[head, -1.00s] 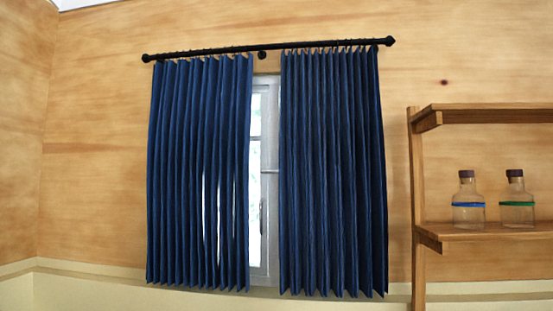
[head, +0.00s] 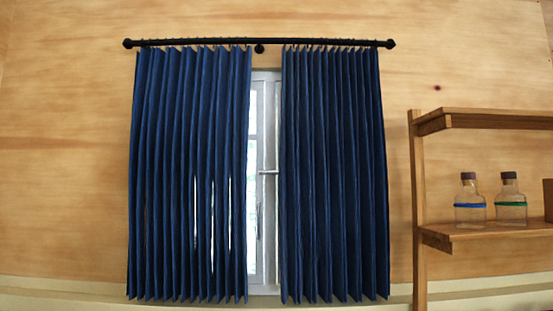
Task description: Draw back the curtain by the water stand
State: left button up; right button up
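Two dark blue pleated curtains hang from a black rod in the head view. The left curtain (head: 188,175) and the right curtain (head: 333,175) leave a narrow gap between them. A white-framed window (head: 265,180) shows in that gap, and thin slits of light show through the left curtain's lower folds. The black rod (head: 205,42) runs nearly level above both. The right curtain hangs on the side of the wooden shelf stand (head: 418,210) with bottles. Neither of my grippers is in view.
The shelf stand is at the right edge. A clear bottle with a blue band (head: 469,203) and one with a green band (head: 510,204) stand on its lower shelf (head: 490,231). A brown object (head: 548,200) is cut off beside them. The plywood wall left of the curtains is bare.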

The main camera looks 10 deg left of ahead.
aim_at(237, 263)
jog(key=j+z, duration=0.25)
jog(key=j, duration=0.9)
jog(key=l+u, duration=0.35)
jog(key=l, duration=0.3)
jog(key=l+u, duration=0.35)
jog(key=l, duration=0.35)
jog(key=l+u, duration=0.3)
jog(key=l, duration=0.4)
jog(key=i+j+z, duration=0.15)
jog(key=i, duration=0.25)
jog(key=i+j+z, duration=0.1)
jog(key=i, duration=0.3)
jog(key=i+j+z, duration=0.15)
jog(key=i, duration=0.25)
